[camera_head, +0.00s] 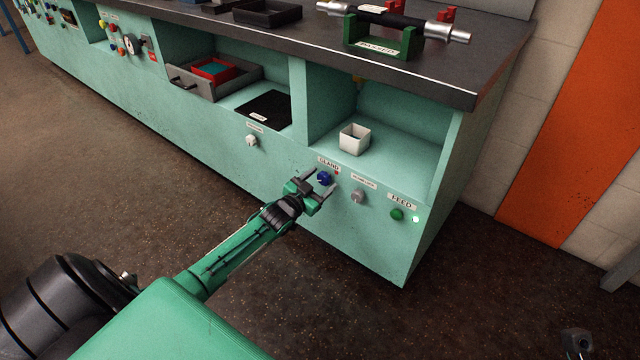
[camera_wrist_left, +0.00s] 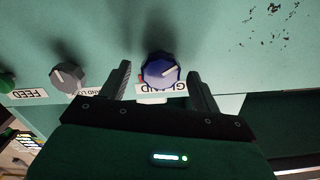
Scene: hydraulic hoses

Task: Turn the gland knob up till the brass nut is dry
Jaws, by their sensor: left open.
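The blue gland knob (camera_head: 325,178) is on the teal cabinet front under a GLAND label. A small yellow-orange piece (camera_head: 358,79) shows under the bench top, above a white cup (camera_head: 353,141). It may be the brass nut; it is too small to tell whether it is wet.
A grey knob (camera_head: 358,196) and a green FEED button (camera_head: 397,214) with a lit lamp (camera_head: 416,219) sit right of the gland knob. A white knob (camera_head: 251,141) is to the left. A hose in a green cradle (camera_head: 384,38) stands on the bench. The floor in front is clear.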

